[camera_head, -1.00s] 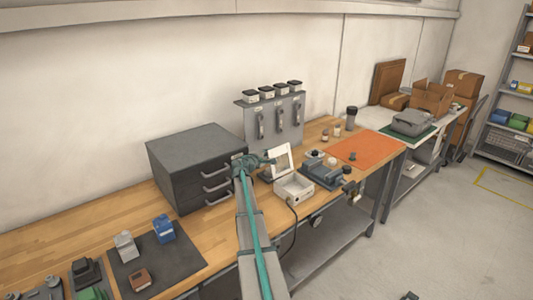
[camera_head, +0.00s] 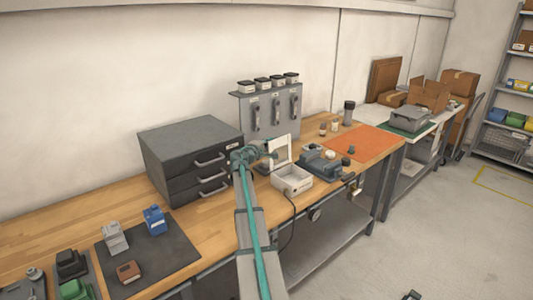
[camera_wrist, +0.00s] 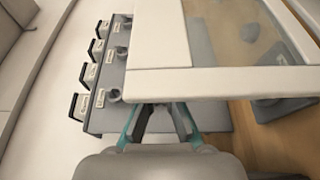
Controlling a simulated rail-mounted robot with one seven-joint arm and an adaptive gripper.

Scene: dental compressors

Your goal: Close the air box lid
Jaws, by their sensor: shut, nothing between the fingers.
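The air box (camera_head: 292,181) is a small white open-topped box near the front edge of the workbench. Its lid (camera_head: 291,151), a white frame with a see-through window, stands raised at the back of the box. My gripper (camera_head: 270,148) is shut and empty, just left of the lid and close to it. In the wrist view the lid (camera_wrist: 160,84) fills the upper middle and right, and it covers the tips of my gripper (camera_wrist: 160,108). I cannot tell whether the fingers touch the lid.
A dark drawer cabinet (camera_head: 188,150) stands left of my gripper. A cable hangs off the bench front.

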